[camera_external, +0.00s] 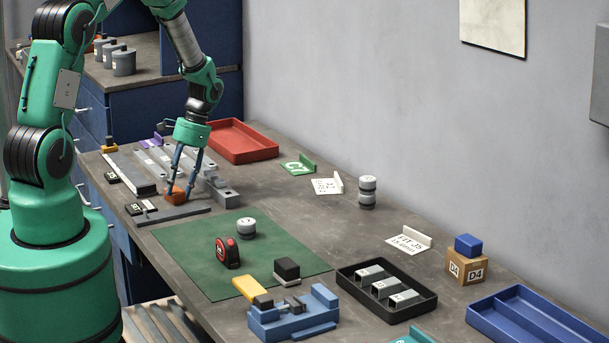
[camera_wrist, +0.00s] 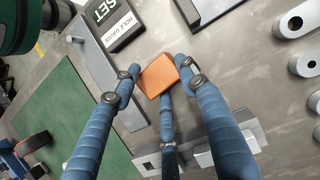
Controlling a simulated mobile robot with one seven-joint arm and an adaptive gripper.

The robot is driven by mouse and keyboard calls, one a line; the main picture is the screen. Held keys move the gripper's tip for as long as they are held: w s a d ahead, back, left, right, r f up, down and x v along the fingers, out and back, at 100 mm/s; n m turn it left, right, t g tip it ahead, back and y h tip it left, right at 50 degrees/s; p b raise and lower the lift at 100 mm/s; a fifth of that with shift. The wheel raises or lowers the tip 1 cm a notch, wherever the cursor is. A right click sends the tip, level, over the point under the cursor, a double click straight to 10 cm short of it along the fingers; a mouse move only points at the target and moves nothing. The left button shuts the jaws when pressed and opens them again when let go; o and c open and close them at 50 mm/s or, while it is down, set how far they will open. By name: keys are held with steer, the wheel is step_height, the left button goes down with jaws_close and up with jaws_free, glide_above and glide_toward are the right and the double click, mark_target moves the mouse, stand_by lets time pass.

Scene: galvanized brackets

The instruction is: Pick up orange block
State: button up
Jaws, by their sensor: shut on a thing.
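In the wrist view the block (camera_wrist: 159,75) sits between the fingertips of my gripper (camera_wrist: 158,82), tilted in the picture. I cannot tell whether the block touches the bench or is slightly raised.
Grey metal bars (camera_external: 130,171) lie left of the gripper, and a dark bar (camera_external: 172,215) lies just in front. A red tray (camera_external: 241,141) is behind. A green mat (camera_external: 290,262) holds a tape measure (camera_external: 227,253). A SET label block (camera_wrist: 113,22) is close by.

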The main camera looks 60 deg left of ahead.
mark_target(177, 188)
steer(key=shift+c, duration=0.2)
step_height(177, 188, up, 10)
steer(key=p, duration=0.1)
stand_by(0.6)
